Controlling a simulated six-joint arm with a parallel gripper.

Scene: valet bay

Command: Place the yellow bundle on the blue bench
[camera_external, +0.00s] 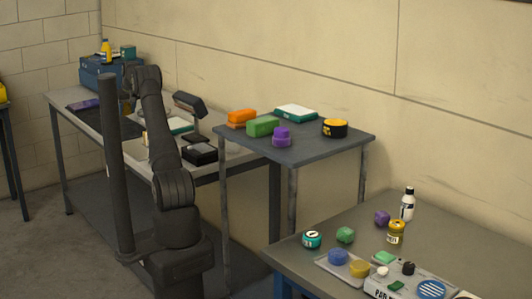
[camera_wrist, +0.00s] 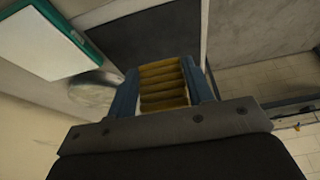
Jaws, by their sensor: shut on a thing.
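The yellow bundle (camera_wrist: 163,88), a ribbed yellow block, sits between the two blue fingers of my gripper (camera_wrist: 163,92) in the wrist view. The fingers are shut on its sides. In the external view my arm hides the gripper, and I cannot clearly make out the bundle there. The right-hand bench (camera_external: 300,249) has a grey top and a blue frame showing beneath its front edge. It stands well to the right of my arm.
The right bench holds a tray (camera_external: 322,262), jars, a white bottle (camera_external: 407,204) and a control box. The middle table (camera_external: 335,147) carries orange, green and purple items. The left table has a dark mat (camera_wrist: 150,38), a teal-edged white panel (camera_wrist: 45,40) and black boxes (camera_external: 199,153).

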